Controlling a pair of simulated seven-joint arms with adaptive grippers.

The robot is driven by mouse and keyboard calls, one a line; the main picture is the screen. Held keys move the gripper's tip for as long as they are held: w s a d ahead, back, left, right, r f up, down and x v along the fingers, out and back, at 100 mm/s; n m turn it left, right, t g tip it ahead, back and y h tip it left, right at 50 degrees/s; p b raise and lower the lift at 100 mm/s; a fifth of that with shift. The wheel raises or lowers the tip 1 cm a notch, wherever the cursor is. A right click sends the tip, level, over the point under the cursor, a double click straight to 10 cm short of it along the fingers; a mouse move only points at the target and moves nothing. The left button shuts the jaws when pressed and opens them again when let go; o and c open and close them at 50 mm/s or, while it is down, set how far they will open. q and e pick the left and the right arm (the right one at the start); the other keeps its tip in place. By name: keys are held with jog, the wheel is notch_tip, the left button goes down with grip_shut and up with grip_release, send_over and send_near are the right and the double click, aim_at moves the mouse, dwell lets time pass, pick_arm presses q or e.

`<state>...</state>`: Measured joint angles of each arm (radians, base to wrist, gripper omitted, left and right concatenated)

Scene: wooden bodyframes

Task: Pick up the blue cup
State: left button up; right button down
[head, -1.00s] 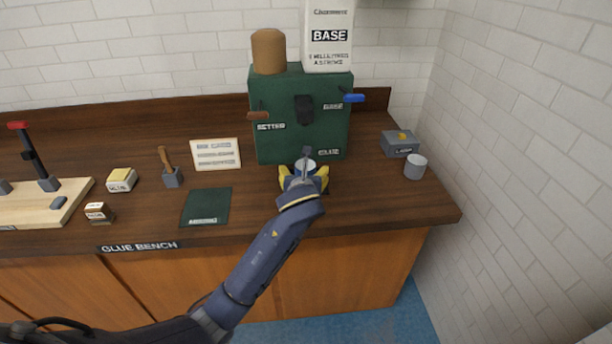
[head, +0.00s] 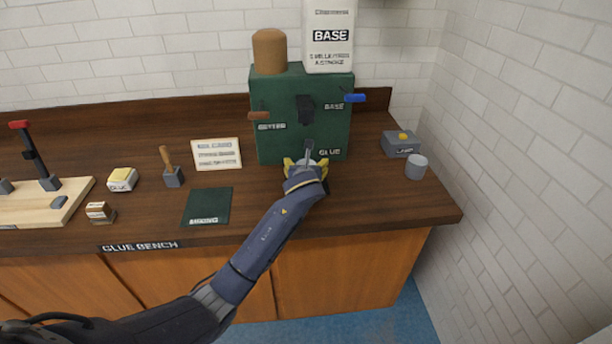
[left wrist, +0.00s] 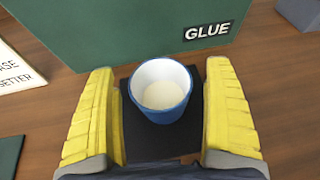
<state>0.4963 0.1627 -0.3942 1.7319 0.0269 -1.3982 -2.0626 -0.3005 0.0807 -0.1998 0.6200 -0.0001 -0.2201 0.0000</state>
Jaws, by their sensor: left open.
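The blue cup (left wrist: 161,113) stands upright on a dark pad (left wrist: 195,136) in front of the green dispenser, with a whitish content inside, as the left wrist view shows. My left gripper (left wrist: 161,115) is open, with one yellow finger on each side of the cup and a visible gap on both sides. In the head view my left gripper (head: 306,163) is at the foot of the dispenser and hides most of the cup. My right gripper is not in view.
The green dispenser (head: 285,115) with a brown and a blue handle stands directly behind the cup. A grey cup (head: 416,167) and a grey box (head: 401,144) are to the right. A dark green mixing mat (head: 207,206) and a sign (head: 216,154) lie left.

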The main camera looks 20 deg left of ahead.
pick_arm(q)
jog(key=shift+w, duration=0.2)
jog(key=c, duration=1.4)
